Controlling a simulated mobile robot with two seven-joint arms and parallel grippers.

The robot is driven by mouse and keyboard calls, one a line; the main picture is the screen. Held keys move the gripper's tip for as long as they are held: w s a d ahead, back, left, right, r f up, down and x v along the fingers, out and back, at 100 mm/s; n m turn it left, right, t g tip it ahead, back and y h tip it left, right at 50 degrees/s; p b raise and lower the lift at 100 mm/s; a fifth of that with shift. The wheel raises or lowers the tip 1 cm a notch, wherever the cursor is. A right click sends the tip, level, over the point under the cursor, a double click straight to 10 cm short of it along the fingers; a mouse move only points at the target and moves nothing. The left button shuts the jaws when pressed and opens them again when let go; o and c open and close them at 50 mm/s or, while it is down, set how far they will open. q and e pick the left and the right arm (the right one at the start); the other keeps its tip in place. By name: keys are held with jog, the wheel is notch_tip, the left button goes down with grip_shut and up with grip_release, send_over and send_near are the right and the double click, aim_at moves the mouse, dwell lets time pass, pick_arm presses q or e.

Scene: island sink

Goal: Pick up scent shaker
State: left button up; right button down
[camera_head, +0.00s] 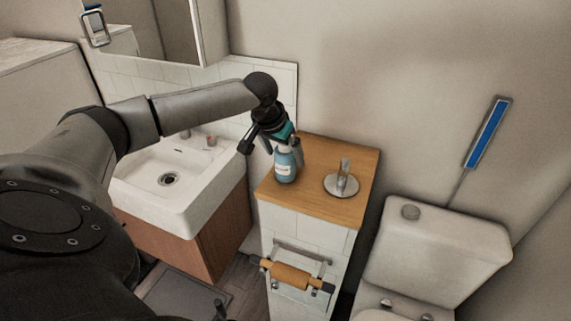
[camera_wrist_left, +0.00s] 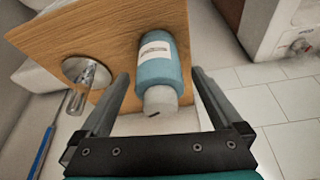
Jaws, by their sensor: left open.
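The scent shaker looks like a blue bottle (camera_head: 286,166) with a white label, standing upright on the wooden top of a narrow cabinet (camera_head: 325,192). In the left wrist view the bottle (camera_wrist_left: 160,66) shows its grey-white cap pointing toward the camera. My left gripper (camera_head: 277,147) is above the bottle, at its top end. In the left wrist view the open fingers (camera_wrist_left: 162,95) lie on either side of the cap and are apart from it. In the head view the gripper hides the bottle's top. My right gripper is not in view.
A metal holder with a round base (camera_head: 342,183) stands right of the bottle on the same top. A white sink (camera_head: 183,178) is to the left, a toilet tank (camera_head: 435,250) to the right. A roll bar (camera_head: 290,276) sticks out of the cabinet's front.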

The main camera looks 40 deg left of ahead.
pick_arm(q)
jog(key=shift+b+x, duration=0.3)
jog(key=shift+x, duration=1.7)
jog(key=shift+w+r, duration=0.1)
jog(key=shift+c, duration=0.2)
jog(key=c, duration=1.5)
